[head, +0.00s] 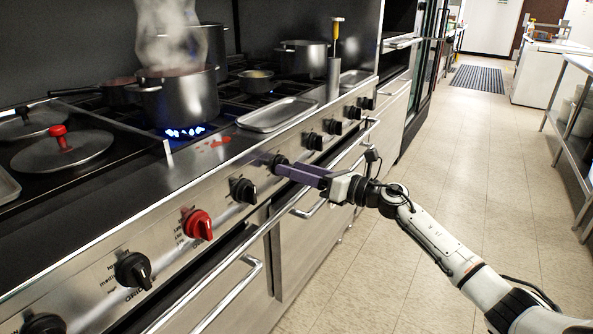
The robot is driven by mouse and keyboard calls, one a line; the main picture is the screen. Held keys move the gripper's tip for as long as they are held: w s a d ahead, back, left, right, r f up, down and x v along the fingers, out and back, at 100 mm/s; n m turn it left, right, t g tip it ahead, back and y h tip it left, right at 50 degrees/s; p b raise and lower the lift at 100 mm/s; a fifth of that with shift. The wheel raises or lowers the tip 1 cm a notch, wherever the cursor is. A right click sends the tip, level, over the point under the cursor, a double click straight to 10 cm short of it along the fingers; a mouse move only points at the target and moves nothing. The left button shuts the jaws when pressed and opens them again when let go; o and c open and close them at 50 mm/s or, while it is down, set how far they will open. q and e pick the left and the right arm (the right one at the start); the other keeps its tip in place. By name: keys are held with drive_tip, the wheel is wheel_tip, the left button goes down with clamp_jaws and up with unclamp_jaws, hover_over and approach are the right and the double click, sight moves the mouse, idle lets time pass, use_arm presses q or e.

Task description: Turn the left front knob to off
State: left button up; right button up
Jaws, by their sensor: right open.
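A row of knobs runs along the steel front panel of the stove. My right gripper (282,168) reaches in from the right with its purple fingers at a black knob (278,160), which they partly cover. The gripper is open; I cannot tell whether it touches the knob. To the left are another black knob (243,190), a red knob (197,224) and a black knob (133,270). Which one is the left front knob is not clear from the labels. A blue flame (185,132) burns under a steaming pot (178,98). My left gripper is not in view.
Oven handles (236,292) stick out below the panel. A metal tray (277,114), a lid with a red grip (62,150) and other pots (303,57) are on the stovetop. The tiled floor (455,200) to the right is clear.

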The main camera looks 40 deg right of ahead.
drive_tip(key=shift+w, duration=0.1)
drive_tip(key=c, duration=1.1)
drive_tip(key=shift+o, duration=0.2)
